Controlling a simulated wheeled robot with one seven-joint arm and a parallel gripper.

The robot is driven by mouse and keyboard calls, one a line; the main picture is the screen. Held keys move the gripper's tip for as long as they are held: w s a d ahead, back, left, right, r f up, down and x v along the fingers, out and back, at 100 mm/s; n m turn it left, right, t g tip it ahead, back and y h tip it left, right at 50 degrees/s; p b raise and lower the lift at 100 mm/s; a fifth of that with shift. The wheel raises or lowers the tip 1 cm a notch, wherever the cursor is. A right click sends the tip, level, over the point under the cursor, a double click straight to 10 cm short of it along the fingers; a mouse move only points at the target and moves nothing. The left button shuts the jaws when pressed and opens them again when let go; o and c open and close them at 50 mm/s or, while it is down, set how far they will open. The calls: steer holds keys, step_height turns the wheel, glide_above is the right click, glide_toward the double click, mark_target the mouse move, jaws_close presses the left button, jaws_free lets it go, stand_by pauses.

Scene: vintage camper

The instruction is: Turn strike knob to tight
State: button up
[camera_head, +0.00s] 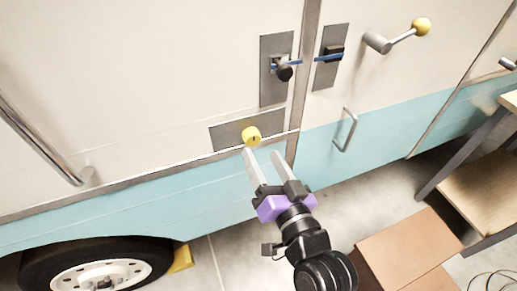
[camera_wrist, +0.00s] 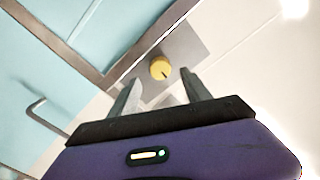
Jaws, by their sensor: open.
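A round yellow knob (camera_head: 251,135) with a dark mark on its face sits on a grey plate (camera_head: 228,136) low on the camper's cream wall. It also shows in the wrist view (camera_wrist: 160,68), on its grey plate (camera_wrist: 190,46). My gripper (camera_head: 262,152) is open and points at the knob from just below and in front. In the wrist view the knob lies beyond the gap between the two fingertips (camera_wrist: 160,88), and nothing is between the fingers. I cannot tell the exact distance from fingertips to knob. No label for tight is readable.
Above are a latch with a black knob (camera_head: 284,72) and a dark catch (camera_head: 333,53) on grey plates. A yellow-tipped crank (camera_head: 401,36), a door handle (camera_head: 347,130) and a long grab bar (camera_head: 40,145) stick out. A cardboard box (camera_head: 405,250) and wooden shelf (camera_head: 485,185) stand right.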

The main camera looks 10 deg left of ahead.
steer(key=v, duration=0.3)
stand_by(0.5)
steer(key=s+d+f+m+t+h, duration=0.1)
steer(key=s+d+t+h, duration=0.15)
steer(key=s+d, duration=0.4)
steer(key=s+d+t+h, duration=0.1)
steer(key=s+d+h, duration=0.2)
steer(key=d, duration=0.6)
steer(key=s+d+f+g+h, duration=0.2)
steer(key=s+d, duration=0.3)
steer(key=s, duration=0.5)
steer(key=s+d+f+g+h, duration=0.1)
steer(key=s+d+f, duration=0.3)
steer(key=s, duration=0.7)
steer(key=shift+d+g+h, duration=0.35)
steer(key=shift+d+h, duration=0.1)
steer(key=shift+h, duration=0.3)
